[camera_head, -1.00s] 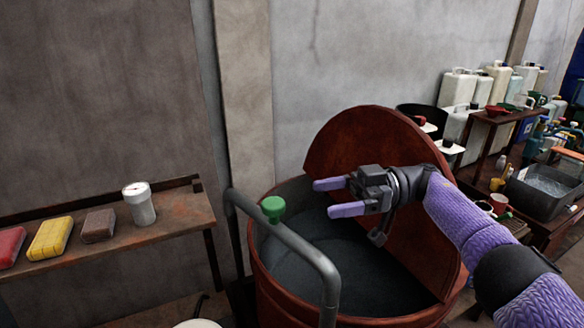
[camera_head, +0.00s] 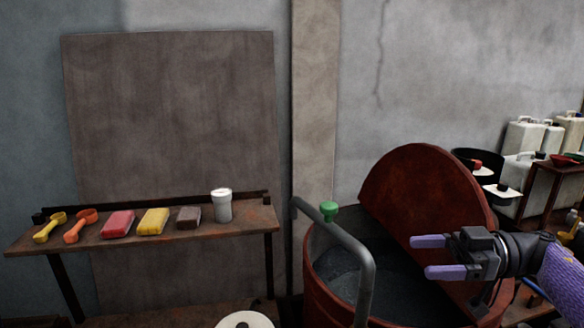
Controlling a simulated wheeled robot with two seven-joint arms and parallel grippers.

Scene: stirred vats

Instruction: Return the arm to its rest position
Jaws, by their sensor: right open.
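My right gripper (camera_head: 432,257) is open and empty, its two purple fingers apart and pointing left. It shows in front of the raised half-lid and over the right part of the red vat (camera_head: 326,291). My right arm (camera_head: 562,272) comes in from the right edge. The vat holds dark liquid (camera_head: 338,262), and its reddish half-lid (camera_head: 428,187) stands up at the back. A grey bent pipe (camera_head: 352,248) with a green knob (camera_head: 328,210) rises at the vat's left side. My left gripper is not in view.
A rusty shelf (camera_head: 255,216) at left bears yellow (camera_head: 48,227) and orange (camera_head: 80,226) scoops, red (camera_head: 117,224), yellow (camera_head: 153,221) and brown (camera_head: 188,217) blocks and a white-lidded jar (camera_head: 222,206). White canisters (camera_head: 521,136) stand at right. A white round thing (camera_head: 244,320) shows at the bottom edge.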

